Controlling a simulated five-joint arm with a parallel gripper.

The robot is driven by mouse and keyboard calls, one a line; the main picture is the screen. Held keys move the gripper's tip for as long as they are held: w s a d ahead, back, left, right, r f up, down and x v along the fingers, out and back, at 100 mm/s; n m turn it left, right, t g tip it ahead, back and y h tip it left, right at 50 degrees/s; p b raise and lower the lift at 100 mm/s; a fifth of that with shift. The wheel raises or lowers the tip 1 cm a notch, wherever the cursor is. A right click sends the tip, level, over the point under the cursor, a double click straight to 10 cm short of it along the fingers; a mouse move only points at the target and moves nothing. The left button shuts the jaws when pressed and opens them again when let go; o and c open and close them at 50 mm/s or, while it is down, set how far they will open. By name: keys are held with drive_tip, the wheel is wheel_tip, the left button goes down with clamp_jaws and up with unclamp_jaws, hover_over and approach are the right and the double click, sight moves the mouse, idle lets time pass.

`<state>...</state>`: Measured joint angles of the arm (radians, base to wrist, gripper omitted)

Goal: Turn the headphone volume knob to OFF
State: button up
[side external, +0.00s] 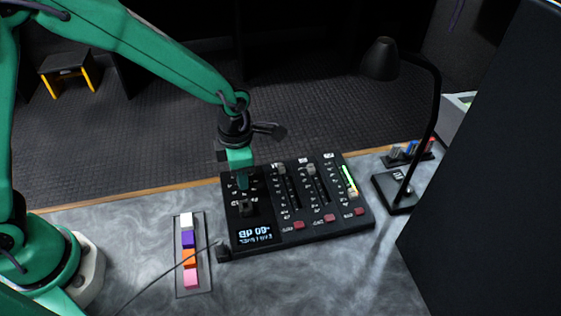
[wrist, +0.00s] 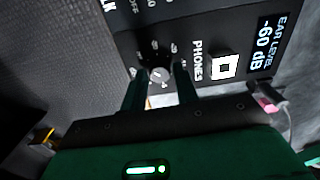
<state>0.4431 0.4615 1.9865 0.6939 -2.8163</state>
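The headphone volume knob (wrist: 160,73) is a small round grey knob with a white mark, beside the PHONES label on the black panel (wrist: 205,25) in the wrist view. My gripper (wrist: 161,76) is over it, with one green finger close on each side. The small display (wrist: 271,42) reads EAR LEVEL -60 dB. In the side view my gripper (side external: 242,186) points down at the panel's upper left and hides the knob. The display (side external: 255,235) appears upside down there.
The panel also carries faders (side external: 311,172) and red buttons (side external: 330,218) to the right of my gripper. A strip of coloured blocks (side external: 188,255) lies left of the panel. A black lamp (side external: 398,190) stands at right. A cable (side external: 165,280) crosses the grey desk in front.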

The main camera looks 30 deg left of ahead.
drive_tip(key=shift+o, duration=1.1)
drive_tip(key=shift+r, duration=3.85)
